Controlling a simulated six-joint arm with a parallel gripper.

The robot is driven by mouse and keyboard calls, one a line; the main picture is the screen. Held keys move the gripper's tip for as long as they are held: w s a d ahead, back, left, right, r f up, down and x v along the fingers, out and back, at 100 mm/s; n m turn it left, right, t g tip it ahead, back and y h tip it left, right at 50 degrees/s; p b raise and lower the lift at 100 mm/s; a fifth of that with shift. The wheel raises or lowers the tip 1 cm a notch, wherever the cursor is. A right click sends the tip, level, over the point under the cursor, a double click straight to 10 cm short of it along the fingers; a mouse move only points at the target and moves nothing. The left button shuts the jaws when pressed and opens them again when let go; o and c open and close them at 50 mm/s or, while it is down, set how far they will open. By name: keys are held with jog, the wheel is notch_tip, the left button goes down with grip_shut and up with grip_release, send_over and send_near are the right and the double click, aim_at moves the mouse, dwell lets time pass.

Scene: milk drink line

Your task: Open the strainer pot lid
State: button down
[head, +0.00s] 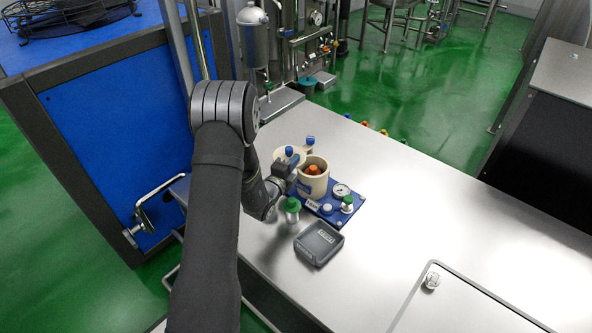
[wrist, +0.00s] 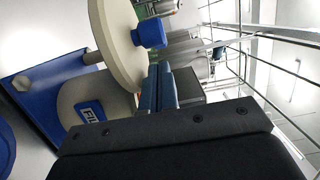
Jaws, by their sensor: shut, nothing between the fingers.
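The strainer pot (head: 313,184) is a cream pot on a blue base plate (head: 335,212). Its mouth is uncovered, and something orange-red shows inside. The cream lid (head: 280,153), with blue knobs, is off the mouth at the pot's back left in the head view. In the wrist view the lid (wrist: 118,40) is a large cream disc with a blue knob (wrist: 149,33), seen at a slant beside the labelled pot (wrist: 72,103). My gripper (wrist: 160,88) is shut and empty, its fingertips close to the lid's edge. I cannot tell whether they touch.
A gauge (head: 341,190) and green-topped fittings stand on the base plate. A green-capped bottle (head: 292,210) and a dark scale-like box (head: 319,243) stand in front. The steel table (head: 440,210) is clear to the right. Steel equipment stands behind.

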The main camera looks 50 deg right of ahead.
aim_at(281, 153)
jog(key=shift+w, duration=0.6)
jog(key=w, duration=0.5)
jog(key=shift+d, duration=0.2)
jog(key=s+a, duration=0.2)
jog(key=s, duration=0.1)
jog(key=shift+s+a, duration=0.2)
jog(key=shift+s, duration=0.1)
jog(key=a, duration=0.3)
jog(key=w+a, duration=0.1)
jog(key=a, duration=0.2)
jog(key=w+a, duration=0.1)
jog(key=a, duration=0.2)
jog(key=shift+w+a, duration=0.1)
jog(key=shift+w, duration=0.15)
